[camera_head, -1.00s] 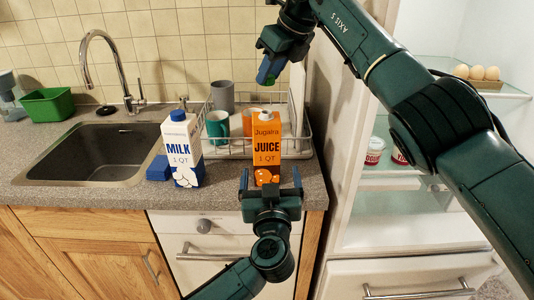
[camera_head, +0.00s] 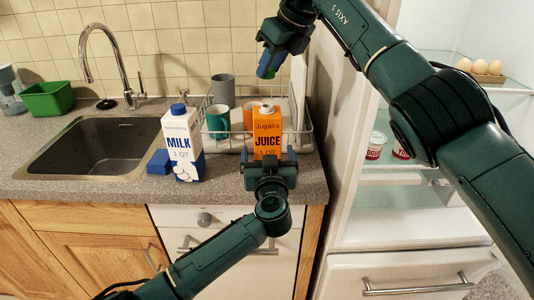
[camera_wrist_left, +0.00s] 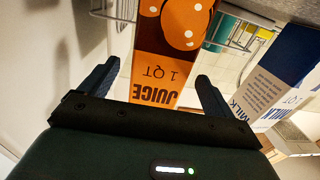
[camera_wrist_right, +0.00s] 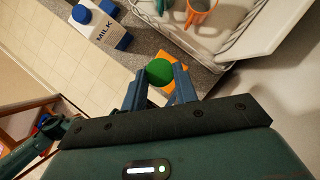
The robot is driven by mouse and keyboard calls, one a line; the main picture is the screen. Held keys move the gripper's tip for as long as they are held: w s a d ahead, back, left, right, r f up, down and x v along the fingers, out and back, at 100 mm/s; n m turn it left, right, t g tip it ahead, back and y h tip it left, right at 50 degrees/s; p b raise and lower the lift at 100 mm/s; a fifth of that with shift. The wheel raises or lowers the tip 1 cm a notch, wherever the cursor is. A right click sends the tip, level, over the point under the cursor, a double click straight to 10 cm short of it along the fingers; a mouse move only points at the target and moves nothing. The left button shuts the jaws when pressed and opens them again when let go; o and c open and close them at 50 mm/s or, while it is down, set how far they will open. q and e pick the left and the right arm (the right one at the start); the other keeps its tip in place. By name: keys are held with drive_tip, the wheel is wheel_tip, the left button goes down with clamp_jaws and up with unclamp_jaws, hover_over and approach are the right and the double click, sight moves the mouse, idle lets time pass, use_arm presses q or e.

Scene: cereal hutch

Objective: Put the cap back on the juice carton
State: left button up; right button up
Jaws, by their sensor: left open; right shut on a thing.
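The orange juice carton (camera_head: 267,126) stands upright on the counter with an uncapped top. My left gripper (camera_head: 268,154) is open in front of it, with one finger at each side. The left wrist view shows the carton (camera_wrist_left: 170,50) between the spread fingers; I cannot tell if they touch it. My right gripper (camera_head: 268,70) is above and behind the carton, shut on a green cap. The green cap (camera_wrist_right: 159,71) shows between its fingertips in the right wrist view, with part of the orange carton (camera_wrist_right: 176,84) beyond.
A milk carton (camera_head: 182,145) with a blue cap stands left of the juice, beside a blue sponge-like block (camera_head: 159,162). A dish rack (camera_head: 304,138) with cups is behind. The sink (camera_head: 90,150) lies left. The open fridge (camera_head: 400,215) is right.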

use_arm(q)
drive_tip(key=shift+w+a, duration=0.1)
drive_tip(key=shift+w, duration=2.5)
drive_tip(key=c, duration=1.5)
drive_tip(key=shift+o, duration=0.2)
use_arm(e)
hover_over(271, 113)
drive_tip(key=shift+f, duration=2.55)
